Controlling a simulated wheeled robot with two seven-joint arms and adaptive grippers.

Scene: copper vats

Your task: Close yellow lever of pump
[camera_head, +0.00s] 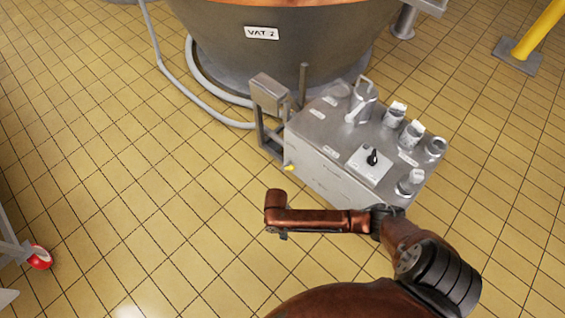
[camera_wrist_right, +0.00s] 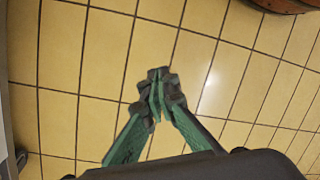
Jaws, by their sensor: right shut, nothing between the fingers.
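The pump is a steel box (camera_head: 325,172) standing on the tiled floor in the head view. A small yellow lever (camera_head: 289,167) sticks out low at its left front corner. It is too small to tell its exact angle. My right arm reaches in from the bottom right, and its wrist end lies in front of and below the lever, apart from it. Only a small dark bit of my right gripper (camera_head: 283,236) shows under the wrist there. In the right wrist view the green fingers of my right gripper (camera_wrist_right: 158,84) meet at their tips, empty, above bare floor. My left gripper is not in view.
A large vat (camera_head: 290,45) labelled VAT 2 stands behind the pump, with a grey hose (camera_head: 192,92) curving on the floor. A yellow post (camera_head: 540,28) is at top right. A red-wheeled frame (camera_head: 40,258) is at left. Floor left of the pump is clear.

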